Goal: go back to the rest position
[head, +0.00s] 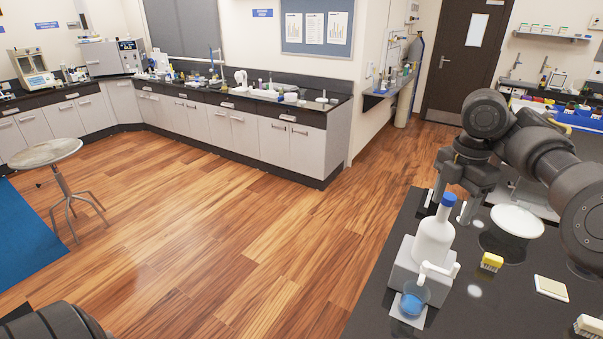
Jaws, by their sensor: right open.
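My right gripper (446,207) hangs from the right arm over the dark bench (385,318), at its far left side. It is open, with its fingers pointing down, just behind the blue cap of a white bottle (434,243). I see nothing held in it; whether it touches the bottle is hard to tell. The bottle stands upright on a grey block (403,268). A beaker with blue liquid (411,302) stands in front, below a white spout (437,269). Of my left arm only a dark link shows at the bottom left; my left gripper is out of view.
A white round dish (517,221), a yellow-and-white block (491,262) and a flat pale pad (551,288) lie on the bench right of the bottle. A stool (47,153) stands at the left. The wooden floor (215,225) between is clear. Cabinets line the back wall.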

